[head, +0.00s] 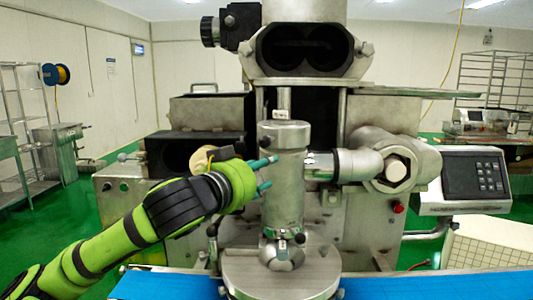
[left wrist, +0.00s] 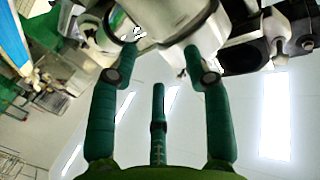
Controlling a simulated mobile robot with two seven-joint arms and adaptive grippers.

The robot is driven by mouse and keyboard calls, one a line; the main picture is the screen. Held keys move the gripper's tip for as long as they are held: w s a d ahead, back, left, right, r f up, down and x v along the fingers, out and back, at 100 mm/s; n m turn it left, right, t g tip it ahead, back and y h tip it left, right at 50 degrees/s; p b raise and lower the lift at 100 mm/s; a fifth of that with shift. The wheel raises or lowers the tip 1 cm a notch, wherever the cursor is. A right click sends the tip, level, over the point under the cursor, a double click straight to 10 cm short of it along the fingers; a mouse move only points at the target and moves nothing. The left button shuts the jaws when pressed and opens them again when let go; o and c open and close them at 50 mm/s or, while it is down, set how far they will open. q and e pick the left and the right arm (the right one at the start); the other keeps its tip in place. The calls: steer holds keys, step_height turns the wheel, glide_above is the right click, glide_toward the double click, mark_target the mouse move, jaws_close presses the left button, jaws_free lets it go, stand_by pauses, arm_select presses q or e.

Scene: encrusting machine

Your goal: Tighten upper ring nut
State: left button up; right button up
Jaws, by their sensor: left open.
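A metal upright cylinder (head: 283,195) stands at the front of the machine. Its wider top collar (head: 284,133) seems to be the upper ring nut; I cannot be sure. My left gripper (head: 263,175) comes in from the left, with its teal fingers apart at the cylinder's upper left side, below the collar. In the left wrist view, my open gripper (left wrist: 160,62) shows its fingers spread below large pale metal round parts (left wrist: 172,18). I see nothing held between them. Whether a fingertip touches the metal is unclear. My right gripper is not in view.
A horizontal metal pipe (head: 355,163) joins the cylinder from the right. A round base plate (head: 315,278) lies below it, beside a blue belt (head: 165,285). A control panel (head: 474,177) stands at right. Open floor (head: 90,215) lies left of the machine.

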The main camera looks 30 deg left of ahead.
mark_target(262, 141)
arm_select(q)
steer(key=shift+n+t, duration=0.3)
steer(key=shift+t, duration=0.2)
steer(key=r, duration=0.1)
steer(key=s+a+r, duration=0.1)
steer(key=r, duration=0.2)
steer(key=shift+s+a+r, duration=0.2)
steer(key=shift+s+a, duration=0.1)
steer(key=shift+w+a+r, duration=0.1)
steer(key=shift+w+r, duration=0.1)
steer(key=shift+r, duration=0.05)
steer(key=w+p, duration=0.1)
steer(key=w, duration=0.1)
steer(key=w+p, duration=0.1)
steer(key=w, duration=0.1)
steer(key=w+p, duration=0.1)
steer(key=w, duration=0.1)
steer(key=shift+a, duration=0.25)
steer(key=shift+w+f, duration=0.15)
steer(key=shift+w, duration=0.25)
jaws_close()
